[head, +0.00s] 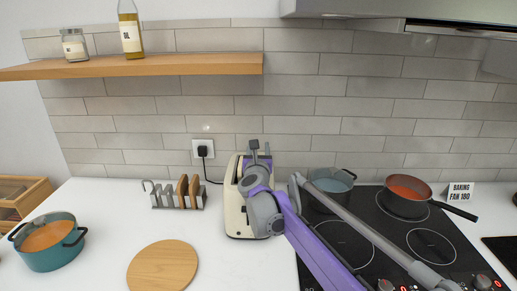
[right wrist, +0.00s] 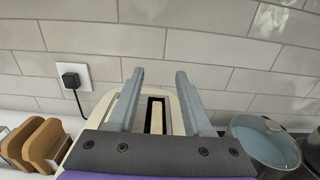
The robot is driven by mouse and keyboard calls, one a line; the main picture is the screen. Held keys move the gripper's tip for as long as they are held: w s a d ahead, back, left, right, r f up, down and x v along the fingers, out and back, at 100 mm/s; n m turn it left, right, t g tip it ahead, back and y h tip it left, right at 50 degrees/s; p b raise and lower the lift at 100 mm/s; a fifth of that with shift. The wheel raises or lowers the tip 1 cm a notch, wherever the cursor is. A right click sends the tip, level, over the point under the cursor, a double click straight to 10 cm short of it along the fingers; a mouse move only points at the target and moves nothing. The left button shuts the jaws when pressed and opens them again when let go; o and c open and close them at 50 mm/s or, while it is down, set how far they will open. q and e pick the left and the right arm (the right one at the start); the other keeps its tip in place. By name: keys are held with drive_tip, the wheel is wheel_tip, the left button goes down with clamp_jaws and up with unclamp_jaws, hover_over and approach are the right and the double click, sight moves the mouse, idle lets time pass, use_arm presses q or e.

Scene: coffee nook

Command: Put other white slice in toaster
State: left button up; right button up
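The cream toaster (head: 232,210) stands on the counter against the tiled wall. My right gripper (head: 260,148) is over it, and its two grey fingers are apart. In the right wrist view the gripper (right wrist: 157,100) is open above the toaster top (right wrist: 103,108). A pale strip (right wrist: 157,118) lies in the dark opening between the fingers; I cannot tell if it is a white slice or part of the toaster. No white slice shows clearly elsewhere. A metal toast rack (head: 161,199) left of the toaster holds brown slices (head: 182,188). My left gripper is not in view.
A round wooden board (head: 162,268) and a teal pot (head: 50,250) are on the counter at left. A blue-grey pot (head: 345,180) and a red-brown pan (head: 405,205) stand on the hob at right. A plug (head: 203,151) with a cord is behind the toaster.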

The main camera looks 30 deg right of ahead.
drive_tip(key=v, duration=1.1)
drive_tip(key=shift+d+b, duration=0.1)
drive_tip(key=shift+b, duration=0.2)
